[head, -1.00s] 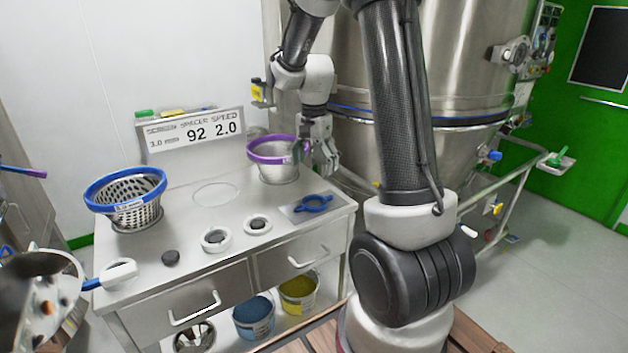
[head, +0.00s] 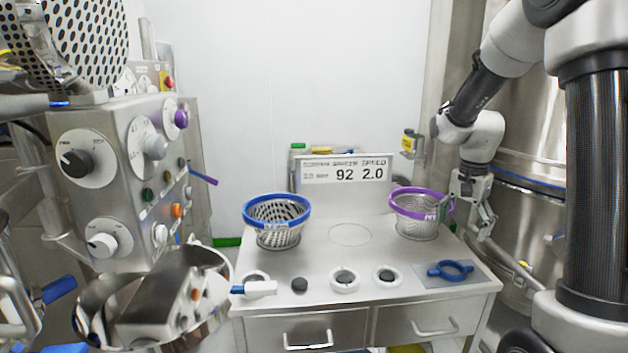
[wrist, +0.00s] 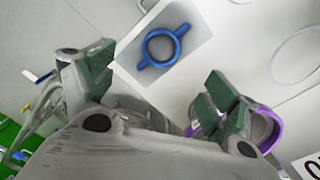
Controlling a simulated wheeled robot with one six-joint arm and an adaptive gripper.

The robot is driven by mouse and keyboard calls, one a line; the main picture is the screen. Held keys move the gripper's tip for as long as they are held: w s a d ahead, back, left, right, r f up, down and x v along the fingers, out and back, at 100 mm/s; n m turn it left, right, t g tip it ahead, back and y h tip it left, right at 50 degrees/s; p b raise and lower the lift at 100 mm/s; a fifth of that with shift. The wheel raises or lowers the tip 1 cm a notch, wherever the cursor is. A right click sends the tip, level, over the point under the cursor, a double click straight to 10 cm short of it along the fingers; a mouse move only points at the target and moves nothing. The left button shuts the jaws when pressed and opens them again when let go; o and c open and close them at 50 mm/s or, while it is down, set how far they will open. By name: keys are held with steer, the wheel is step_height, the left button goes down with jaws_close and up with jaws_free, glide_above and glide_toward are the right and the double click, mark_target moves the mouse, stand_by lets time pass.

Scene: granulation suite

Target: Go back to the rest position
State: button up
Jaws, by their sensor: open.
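My gripper (head: 463,208) is at the right end of the steel bench (head: 325,262), beside the purple-rimmed basket (head: 416,226). In the wrist view my gripper (wrist: 160,95) shows two green-padded fingers spread apart with nothing between them. The purple rim (wrist: 268,130) is partly hidden behind the right finger there. I cannot tell from the head view whether the finger touches the rim.
A blue-rimmed basket (head: 277,222) stands on the bench's left. A blue two-handled ring (head: 450,270) lies on a plate at front right. A sign (head: 343,174) stands behind. A control box (head: 125,180) is at left, a steel vessel (head: 525,130) at right.

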steer(key=s+a+r+n+t, duration=0.2)
steer(key=s+r+n, duration=0.3)
steer(key=s, duration=0.6)
steer(key=s+a+r+n+t, duration=0.2)
steer(key=s+r+n, duration=0.4)
steer(key=s, duration=0.6)
steer(key=shift+s+a+r+t, duration=0.15)
steer(key=shift+a+r+t, duration=0.15)
steer(key=shift+a+r, duration=0.35)
steer(key=shift+d+r, duration=0.15)
stand_by(1.0)
steer(key=shift+o, duration=1.3)
